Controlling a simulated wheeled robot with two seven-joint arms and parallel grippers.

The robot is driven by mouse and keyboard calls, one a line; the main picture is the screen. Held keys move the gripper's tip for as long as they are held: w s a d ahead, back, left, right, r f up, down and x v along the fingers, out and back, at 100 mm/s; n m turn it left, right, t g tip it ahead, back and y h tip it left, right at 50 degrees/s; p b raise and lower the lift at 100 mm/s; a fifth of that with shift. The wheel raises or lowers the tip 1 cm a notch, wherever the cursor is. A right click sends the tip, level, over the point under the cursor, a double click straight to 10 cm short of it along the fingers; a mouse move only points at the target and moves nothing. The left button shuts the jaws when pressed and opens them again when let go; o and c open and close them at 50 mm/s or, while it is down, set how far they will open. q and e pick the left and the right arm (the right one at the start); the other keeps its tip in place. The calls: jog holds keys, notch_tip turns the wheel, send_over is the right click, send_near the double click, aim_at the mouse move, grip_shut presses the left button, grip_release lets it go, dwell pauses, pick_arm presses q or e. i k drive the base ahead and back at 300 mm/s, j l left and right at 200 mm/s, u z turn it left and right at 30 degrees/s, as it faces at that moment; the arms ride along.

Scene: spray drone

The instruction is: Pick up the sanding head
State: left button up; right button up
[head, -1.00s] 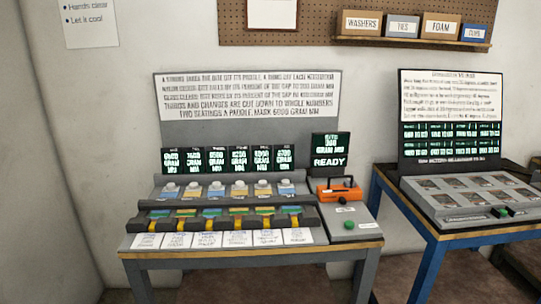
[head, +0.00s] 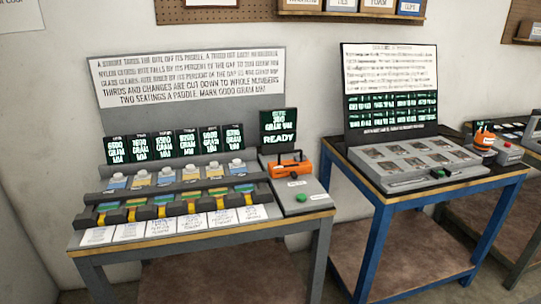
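An orange tool with a dark handle (head: 290,169) sits on the grey box at the right end of the left table, below a dark display reading "READY". I take it as the likely sanding head, but it is too small to be sure. A second small orange and dark object (head: 485,137) stands at the back right of the blue-legged table; what it is cannot be told. Neither of my grippers is in view, and nothing is seen touching either object.
The left table (head: 190,242) carries a row of paddles, small dark displays and a sign board (head: 185,76). The blue-legged table (head: 398,196) holds a grey panel of cards (head: 408,160) and another board. A gap separates the tables. More benches stand at the right.

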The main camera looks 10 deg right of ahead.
aim_at(300, 165)
jog(key=i+l+z, duration=0.1)
jog(key=i+z, duration=0.35)
jog(key=i, duration=0.75)
